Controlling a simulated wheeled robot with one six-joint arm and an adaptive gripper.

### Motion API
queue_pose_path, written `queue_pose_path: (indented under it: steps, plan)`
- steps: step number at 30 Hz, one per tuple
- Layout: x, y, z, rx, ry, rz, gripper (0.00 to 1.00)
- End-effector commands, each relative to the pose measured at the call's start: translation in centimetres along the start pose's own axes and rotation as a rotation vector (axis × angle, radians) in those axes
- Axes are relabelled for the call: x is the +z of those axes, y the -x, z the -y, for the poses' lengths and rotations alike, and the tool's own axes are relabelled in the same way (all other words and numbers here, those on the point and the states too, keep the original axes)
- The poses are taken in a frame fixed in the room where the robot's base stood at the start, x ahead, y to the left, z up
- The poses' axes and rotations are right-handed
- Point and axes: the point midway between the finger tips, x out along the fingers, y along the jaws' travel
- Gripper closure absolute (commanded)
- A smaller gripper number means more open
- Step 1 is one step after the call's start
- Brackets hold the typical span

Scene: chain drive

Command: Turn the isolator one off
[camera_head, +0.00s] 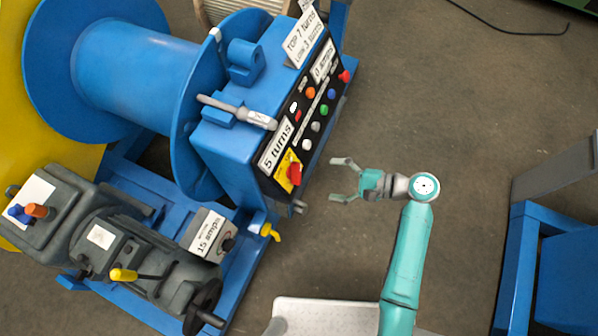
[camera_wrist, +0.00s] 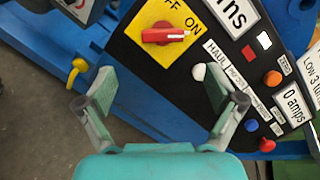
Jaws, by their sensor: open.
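The isolator is a red rotary knob (camera_head: 295,173) on a yellow plate, at the lower end of the black panel on the blue machine. In the wrist view the red knob (camera_wrist: 165,36) lies roughly crosswise, its white mark at the right end, nearer the ON lettering than the partly cut-off OFF lettering. My gripper (camera_head: 343,180) is open and empty, to the right of the knob and apart from it, with its fingers pointing at the panel. In the wrist view my gripper (camera_wrist: 165,88) has its fingers spread below the knob.
Several coloured buttons, including a white one (camera_wrist: 198,72) and a blue one (camera_wrist: 251,125), sit beside the isolator. A yellow lever (camera_head: 269,232) sticks out below the panel. A blue frame (camera_head: 515,260) stands at right. The floor between is clear.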

Motion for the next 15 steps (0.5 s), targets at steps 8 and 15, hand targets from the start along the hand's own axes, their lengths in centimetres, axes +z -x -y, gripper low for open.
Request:
queue_pose_path:
  steps: [8, 15]
  plan:
    - [0.3, -1.6, 0.5, 0.009, -0.007, 0.027, 0.07]
    - [0.4, -5.8, 0.4, 0.009, -0.006, 0.026, 0.07]
